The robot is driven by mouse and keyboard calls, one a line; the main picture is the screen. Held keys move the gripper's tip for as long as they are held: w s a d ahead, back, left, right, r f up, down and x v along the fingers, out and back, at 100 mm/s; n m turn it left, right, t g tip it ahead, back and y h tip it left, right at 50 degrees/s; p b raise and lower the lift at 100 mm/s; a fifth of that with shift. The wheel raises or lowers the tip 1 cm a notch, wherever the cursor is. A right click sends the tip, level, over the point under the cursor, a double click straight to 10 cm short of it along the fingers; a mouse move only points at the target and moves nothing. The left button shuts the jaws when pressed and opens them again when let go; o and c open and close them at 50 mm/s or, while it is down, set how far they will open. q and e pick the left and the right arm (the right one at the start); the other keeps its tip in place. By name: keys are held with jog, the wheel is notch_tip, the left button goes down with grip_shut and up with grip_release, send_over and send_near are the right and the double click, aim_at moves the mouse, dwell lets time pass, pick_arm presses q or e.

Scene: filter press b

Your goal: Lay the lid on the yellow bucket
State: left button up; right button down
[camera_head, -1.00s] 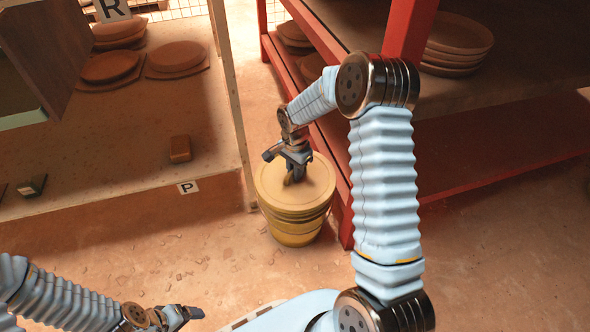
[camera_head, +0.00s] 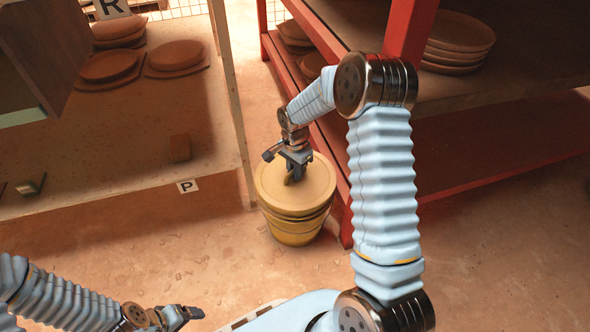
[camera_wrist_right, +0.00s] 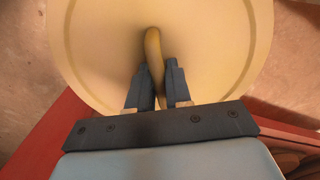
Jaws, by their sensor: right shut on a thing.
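The yellow bucket (camera_head: 294,232) stands on the floor beside the red rack. The round, pale yellow lid (camera_head: 314,184) lies level over its mouth and lines up with it. I cannot tell whether the lid touches the rim all round. My right gripper (camera_head: 293,176) comes down on the lid from above and is shut on its handle. In the right wrist view the lid (camera_wrist_right: 210,50) fills most of the picture, with the curved handle (camera_wrist_right: 153,50) between the fingers. My left gripper (camera_head: 186,315) is low at the left, away from the bucket; its jaws are unclear.
A red rack (camera_head: 345,215) stands close at the bucket's right, with stacked plates (camera_head: 460,38) on a shelf.

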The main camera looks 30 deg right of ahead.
dwell(0.4)
jog(key=shift+c, duration=2.4)
grip_release()
jog(key=shift+f, duration=0.1)
jog(key=shift+r+p, duration=2.65)
jog(key=shift+r, duration=1.45)
